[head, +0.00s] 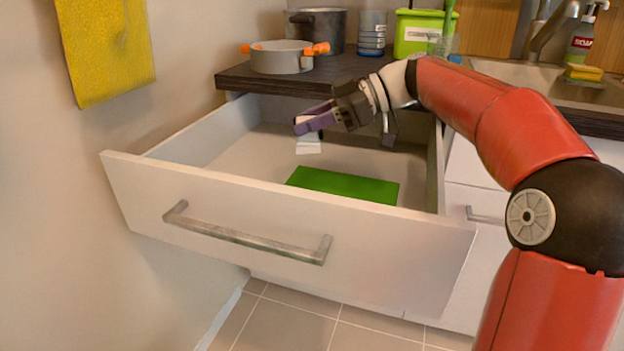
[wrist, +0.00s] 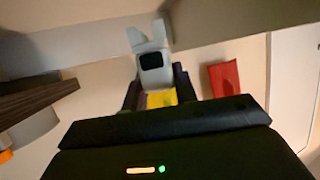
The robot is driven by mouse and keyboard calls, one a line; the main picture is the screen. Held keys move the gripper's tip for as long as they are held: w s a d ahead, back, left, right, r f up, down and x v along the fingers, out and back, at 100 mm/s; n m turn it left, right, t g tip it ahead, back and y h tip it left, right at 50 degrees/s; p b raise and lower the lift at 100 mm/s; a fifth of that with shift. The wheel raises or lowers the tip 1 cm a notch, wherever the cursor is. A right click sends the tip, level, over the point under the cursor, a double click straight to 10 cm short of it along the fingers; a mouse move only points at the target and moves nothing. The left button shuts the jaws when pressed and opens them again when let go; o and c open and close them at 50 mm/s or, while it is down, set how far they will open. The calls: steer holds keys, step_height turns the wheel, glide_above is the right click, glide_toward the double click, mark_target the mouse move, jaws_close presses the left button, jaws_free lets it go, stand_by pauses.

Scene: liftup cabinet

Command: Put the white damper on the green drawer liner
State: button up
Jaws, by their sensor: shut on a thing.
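The white damper (head: 308,145) is between the purple fingers of my gripper (head: 304,124), above the inside of the open drawer (head: 290,225). Its lower part hangs below the fingertips. In the wrist view the damper (wrist: 150,42) shows as a pale piece with a dark opening, at the ends of the fingers (wrist: 157,85). My gripper is shut on it. The green drawer liner (head: 345,186) lies in the drawer, near the front panel and right of the middle. The damper is behind and to the left of the liner, apart from it. The front panel hides the liner's near edge.
The dark countertop (head: 345,70) overhangs the drawer's back. On it stand a grey pot with orange handles (head: 281,60), a dark pot (head: 320,28) and a green container (head: 418,32). The drawer's walls surround its floor. A yellow cloth (head: 104,45) hangs at the left.

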step_height(320, 180, down, 11)
stand_by(0.4)
steer(key=o, duration=1)
steer(key=shift+o, duration=0.2)
steer(key=shift+d, duration=0.1)
steer(key=v, duration=0.7)
steer(key=shift+d+r+b, duration=0.15)
steer(key=shift+b, duration=0.2)
